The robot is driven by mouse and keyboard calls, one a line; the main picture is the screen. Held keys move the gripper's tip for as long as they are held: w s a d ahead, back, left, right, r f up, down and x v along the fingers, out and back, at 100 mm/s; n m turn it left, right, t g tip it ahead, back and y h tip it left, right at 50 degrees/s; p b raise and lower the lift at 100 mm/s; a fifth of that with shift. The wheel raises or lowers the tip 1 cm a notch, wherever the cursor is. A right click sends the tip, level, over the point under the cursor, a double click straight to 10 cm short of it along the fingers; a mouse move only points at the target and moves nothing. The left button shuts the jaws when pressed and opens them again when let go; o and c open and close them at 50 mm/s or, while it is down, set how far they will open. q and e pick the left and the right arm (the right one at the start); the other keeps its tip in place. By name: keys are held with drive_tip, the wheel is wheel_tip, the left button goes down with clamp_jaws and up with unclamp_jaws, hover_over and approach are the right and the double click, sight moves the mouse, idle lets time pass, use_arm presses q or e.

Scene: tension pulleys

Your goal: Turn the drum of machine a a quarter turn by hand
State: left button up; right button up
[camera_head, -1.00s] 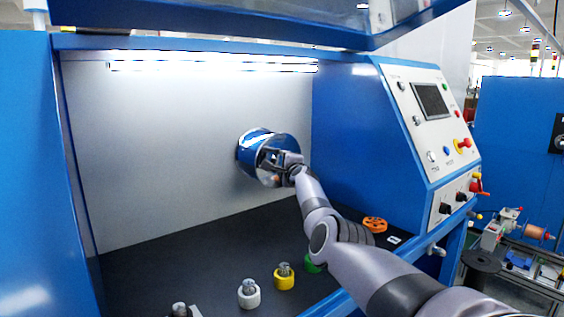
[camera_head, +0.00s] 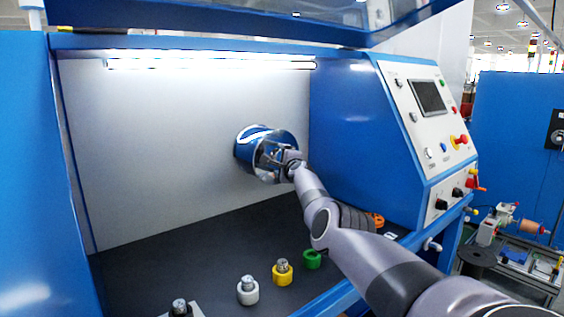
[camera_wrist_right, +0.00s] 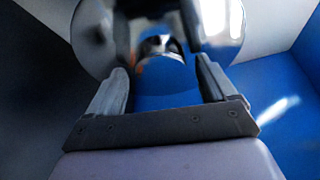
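The drum (camera_head: 252,142) is a shiny, mirror-like cylinder sticking out of the pale back wall inside the blue machine. My right gripper (camera_head: 282,158) is at the drum's front, towards its right side. In the right wrist view the two fingers of this gripper (camera_wrist_right: 160,66) stand wide apart, with the drum's shiny surface (camera_wrist_right: 222,22) just beyond them. Blue and bright patches show between the fingers; I cannot tell whether they are reflections, or whether a finger touches the drum. My left gripper is not in view.
A white spool (camera_head: 248,291), a yellow spool (camera_head: 283,273) and a green ring (camera_head: 312,259) sit along the dark floor's front edge. An orange wheel (camera_head: 377,219) is partly behind my arm. A sloped control panel (camera_head: 430,110) stands at right.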

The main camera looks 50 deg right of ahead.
drive_tip(key=shift+s+r, duration=0.1)
drive_tip(key=shift+s, duration=0.1)
drive_tip(key=p+v, duration=0.1)
drive_tip(key=v, duration=0.5)
drive_tip(key=shift+s+a+p, duration=0.3)
idle(0.6)
idle(0.9)
